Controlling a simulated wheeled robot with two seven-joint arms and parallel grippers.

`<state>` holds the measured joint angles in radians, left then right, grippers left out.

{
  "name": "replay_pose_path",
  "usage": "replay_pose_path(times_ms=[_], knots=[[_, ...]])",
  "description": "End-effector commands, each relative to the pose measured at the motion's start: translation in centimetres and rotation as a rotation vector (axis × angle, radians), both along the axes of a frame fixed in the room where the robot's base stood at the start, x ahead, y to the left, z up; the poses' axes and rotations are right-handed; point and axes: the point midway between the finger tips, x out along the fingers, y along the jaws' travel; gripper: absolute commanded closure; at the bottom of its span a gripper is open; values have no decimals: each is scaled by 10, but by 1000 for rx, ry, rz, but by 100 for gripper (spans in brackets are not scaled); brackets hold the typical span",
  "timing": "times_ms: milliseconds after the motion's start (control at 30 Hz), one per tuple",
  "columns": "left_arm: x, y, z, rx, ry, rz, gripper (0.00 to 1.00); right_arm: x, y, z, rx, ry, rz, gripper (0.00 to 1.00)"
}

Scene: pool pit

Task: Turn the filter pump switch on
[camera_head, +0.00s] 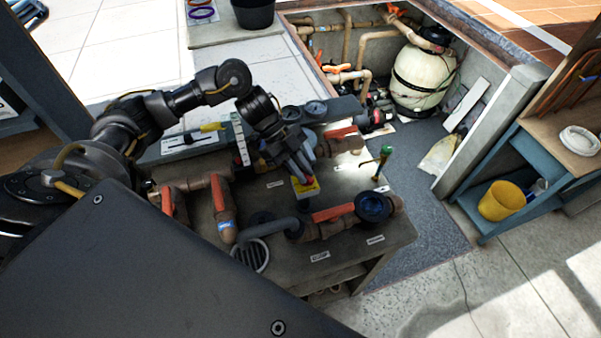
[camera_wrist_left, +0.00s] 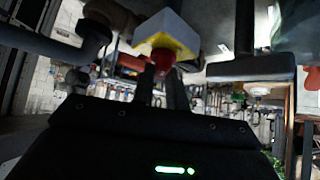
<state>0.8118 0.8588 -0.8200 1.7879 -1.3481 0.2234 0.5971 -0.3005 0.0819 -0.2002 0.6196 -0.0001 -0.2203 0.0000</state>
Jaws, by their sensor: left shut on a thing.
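The filter pump switch looks to be the yellow box with a red knob (camera_head: 308,190) on the grey bench (camera_head: 330,262). In the left wrist view the box (camera_wrist_left: 172,32) shows white sides and a yellow face, with the red knob (camera_wrist_left: 163,58) standing out from it. My left gripper (camera_head: 303,178) reaches the box from above. Its two dark fingers (camera_wrist_left: 160,72) are close together at the knob, shut on it. The fingers partly cover the knob, so its turned position cannot be told. My right gripper is in neither view.
Brown pipes with orange-handled valves (camera_head: 333,213) and a dark round cap (camera_head: 373,206) stand around the switch. Gauges (camera_head: 315,110) and a brass tap (camera_head: 384,160) are close by. A cream filter tank (camera_head: 420,80) stands in the pit. A yellow bucket (camera_head: 502,200) sits on a blue shelf.

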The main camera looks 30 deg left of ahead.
Motion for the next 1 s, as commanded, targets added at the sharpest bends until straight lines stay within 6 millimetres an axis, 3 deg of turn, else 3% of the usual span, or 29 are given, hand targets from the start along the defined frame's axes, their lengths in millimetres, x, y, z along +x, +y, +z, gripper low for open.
replay_pose_path(times_ms=[133, 500, 1000], knots=[[2, -1, -4, 4, 2, -139, 100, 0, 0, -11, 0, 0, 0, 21], [5, -2, -1, 6, 1, -430, 100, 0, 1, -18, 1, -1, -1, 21], [5, -3, -3, 4, 2, -591, 100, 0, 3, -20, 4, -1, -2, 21]])
